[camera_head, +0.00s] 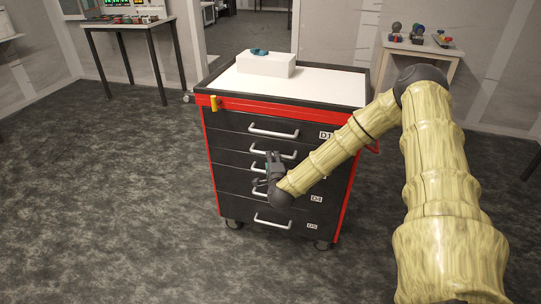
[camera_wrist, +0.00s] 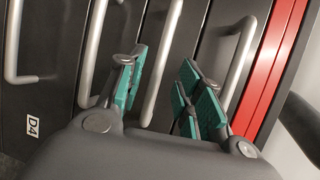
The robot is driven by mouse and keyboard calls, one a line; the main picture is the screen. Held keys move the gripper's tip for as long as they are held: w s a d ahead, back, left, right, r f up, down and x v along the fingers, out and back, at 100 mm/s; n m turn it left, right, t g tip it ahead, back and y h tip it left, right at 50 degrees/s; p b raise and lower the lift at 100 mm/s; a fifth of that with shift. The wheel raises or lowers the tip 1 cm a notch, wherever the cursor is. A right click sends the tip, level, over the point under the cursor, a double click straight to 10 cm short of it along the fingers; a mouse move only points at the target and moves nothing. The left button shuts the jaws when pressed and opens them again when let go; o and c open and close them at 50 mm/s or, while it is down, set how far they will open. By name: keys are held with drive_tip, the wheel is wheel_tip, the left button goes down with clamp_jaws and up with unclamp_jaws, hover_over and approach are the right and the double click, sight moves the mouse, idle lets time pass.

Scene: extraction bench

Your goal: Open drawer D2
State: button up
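Drawer D2 (camera_head: 235,146) is the second drawer down in the dark cabinet, and its front looks flush and shut. Its pale bar handle (camera_head: 287,155) also shows in the wrist view (camera_wrist: 162,62). My gripper (camera_head: 265,169) is at the cabinet front, around the level of the second and third handles. In the wrist view my gripper (camera_wrist: 162,88) is open, with green finger pads on either side of the D2 handle. I cannot tell whether the pads touch it or how deep it lies between them. The D2 label is hidden by my arm.
Drawer D1 (camera_head: 225,121) with its handle is above, D4 (camera_wrist: 33,127) and D5 (camera_head: 245,213) are below; all look shut. A white box (camera_head: 265,66) stands on the cabinet top. A yellow piece (camera_head: 214,103) is at the top left corner. Floor left is clear.

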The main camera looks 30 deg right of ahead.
drive_tip(key=shift+x, duration=2.9)
drive_tip(key=shift+c, duration=0.3)
clamp_jaws()
